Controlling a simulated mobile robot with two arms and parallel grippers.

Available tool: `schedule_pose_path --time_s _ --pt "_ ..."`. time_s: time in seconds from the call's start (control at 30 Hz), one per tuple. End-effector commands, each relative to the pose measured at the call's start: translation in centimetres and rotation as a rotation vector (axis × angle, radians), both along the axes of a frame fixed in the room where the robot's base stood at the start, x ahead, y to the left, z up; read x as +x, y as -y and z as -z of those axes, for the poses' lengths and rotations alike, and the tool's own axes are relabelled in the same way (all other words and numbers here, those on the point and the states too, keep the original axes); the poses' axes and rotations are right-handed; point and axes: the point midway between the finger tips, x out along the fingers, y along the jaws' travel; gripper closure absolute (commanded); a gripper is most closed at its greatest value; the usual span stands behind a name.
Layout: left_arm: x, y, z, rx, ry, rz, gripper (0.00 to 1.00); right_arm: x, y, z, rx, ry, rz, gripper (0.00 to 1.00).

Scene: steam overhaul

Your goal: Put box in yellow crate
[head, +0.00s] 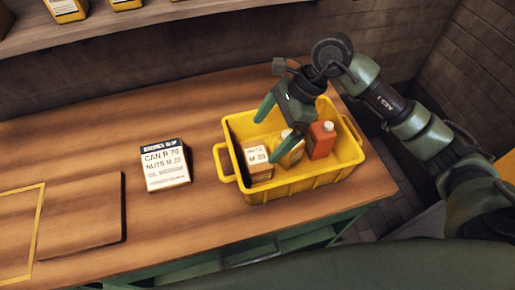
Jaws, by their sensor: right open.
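The yellow crate (302,186) stands on the wooden workbench, right of the middle. A small box (258,160) with a white label reading M 20 sits inside it at the front left. My left gripper is out of view.
A white stores slip (165,164) stands on the workbench (75,135) left of the crate. A flat wooden board (82,215) and a yellow-outlined area (18,235) lie at the left. A shelf (130,20) with yellow containers is at the top left.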

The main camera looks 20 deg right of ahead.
Motion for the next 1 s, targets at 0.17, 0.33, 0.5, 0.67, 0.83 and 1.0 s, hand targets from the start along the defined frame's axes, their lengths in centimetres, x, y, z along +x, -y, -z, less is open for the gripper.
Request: schedule_pose_path --time_s 0.17,0.33,0.5,0.67,0.83,1.0 --pt "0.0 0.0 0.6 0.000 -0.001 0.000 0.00 0.1 1.2 -1.9 -0.001 0.000 0.001 0.00" --pt "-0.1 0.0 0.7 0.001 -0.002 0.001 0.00 0.0 1.5 -2.6 0.000 0.000 0.000 0.00" --pt "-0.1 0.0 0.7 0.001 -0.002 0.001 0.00 0.0 1.5 -2.6 0.000 0.000 0.001 0.00" --pt "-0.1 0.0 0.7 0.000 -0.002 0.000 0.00 0.0 1.5 -2.6 0.000 -0.001 0.000 0.00" --pt "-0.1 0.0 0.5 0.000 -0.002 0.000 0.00 0.0 1.5 -2.8 0.000 0.000 0.001 0.00" --pt "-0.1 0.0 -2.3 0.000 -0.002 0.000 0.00 0.1 1.5 -5.5 0.000 0.000 0.001 0.00"
